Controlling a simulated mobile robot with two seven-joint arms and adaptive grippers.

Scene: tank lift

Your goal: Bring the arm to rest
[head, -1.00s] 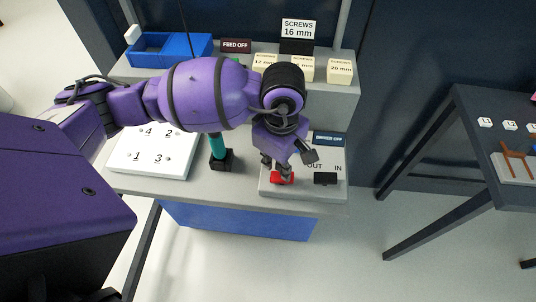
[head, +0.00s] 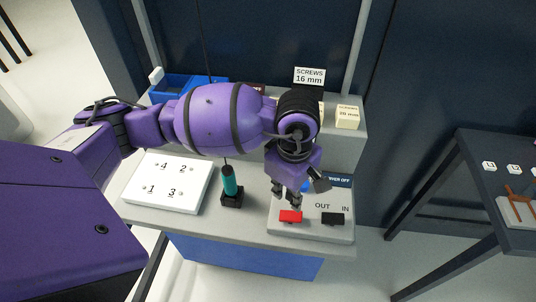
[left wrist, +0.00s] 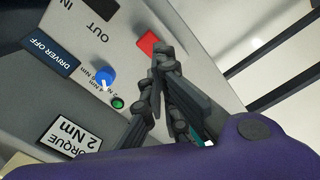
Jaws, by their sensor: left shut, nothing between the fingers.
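My left gripper (head: 287,197) is shut and empty, with its fingers pointing down over the control panel (head: 312,234). Its fingertips are just behind the red button (head: 290,216) in the head view. In the left wrist view the shut fingertips (left wrist: 162,50) are beside the red button (left wrist: 147,42); I cannot tell whether they touch it. My left arm reaches across the bench from the left. My right gripper is not in view.
A teal driver (head: 229,181) stands in a black holder below my forearm. A white numbered plate (head: 168,182) lies left of it. Blue bins (head: 172,88) and screw boxes (head: 347,117) stand behind. A dark table (head: 480,150) is at right, with clear floor between.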

